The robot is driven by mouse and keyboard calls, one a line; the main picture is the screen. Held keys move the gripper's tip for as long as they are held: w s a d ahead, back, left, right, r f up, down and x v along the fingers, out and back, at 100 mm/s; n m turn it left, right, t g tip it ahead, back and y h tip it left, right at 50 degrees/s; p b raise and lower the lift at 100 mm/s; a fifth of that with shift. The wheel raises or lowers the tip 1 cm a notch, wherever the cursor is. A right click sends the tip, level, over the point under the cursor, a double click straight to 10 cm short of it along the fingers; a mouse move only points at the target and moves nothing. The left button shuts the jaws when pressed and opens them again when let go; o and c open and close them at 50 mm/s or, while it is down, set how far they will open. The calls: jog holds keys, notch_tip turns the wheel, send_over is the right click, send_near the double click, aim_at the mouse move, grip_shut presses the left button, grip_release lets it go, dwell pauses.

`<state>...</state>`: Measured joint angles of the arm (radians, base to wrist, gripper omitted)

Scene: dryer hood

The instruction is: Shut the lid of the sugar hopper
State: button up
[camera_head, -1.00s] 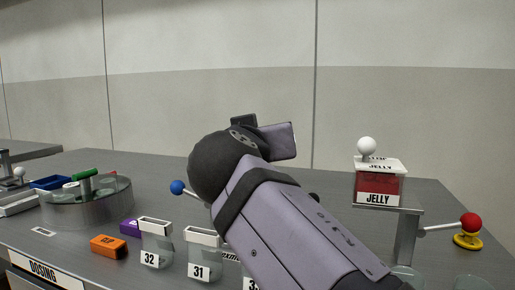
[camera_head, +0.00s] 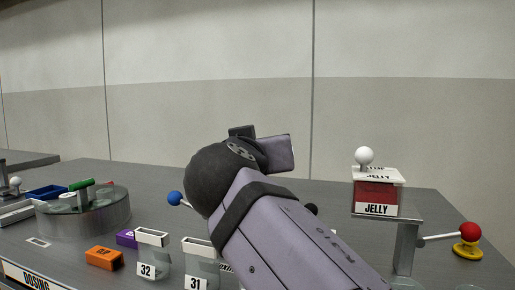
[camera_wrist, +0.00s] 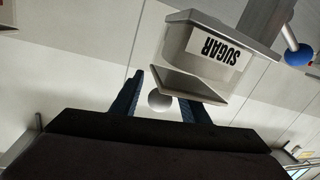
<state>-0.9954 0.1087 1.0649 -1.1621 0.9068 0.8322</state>
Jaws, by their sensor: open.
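The sugar hopper (camera_wrist: 200,48) shows upside down in the wrist view, a pale box with a SUGAR label. Its lid (camera_wrist: 189,84) is a flat plate at the lower end of the box in the picture, with a round pale knob (camera_wrist: 159,100). I cannot tell the lid's exact angle to the box. My gripper (camera_wrist: 160,90) is open, its two dark blue fingers on either side of the knob. I cannot tell whether either finger touches it. In the head view my arm hides the hopper and the fingertips.
A blue-ended lever shows left of my arm (camera_head: 175,198) and in the wrist view (camera_wrist: 298,54). The jelly hopper (camera_head: 376,197) stands right, near a red-ended lever (camera_head: 470,231). Numbered jars (camera_head: 151,256), orange (camera_head: 104,257) and purple (camera_head: 127,238) blocks and a round turntable (camera_head: 83,213) are left.

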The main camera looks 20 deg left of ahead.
jog(key=shift+b+v, duration=0.3)
jog(key=shift+v, duration=3.2)
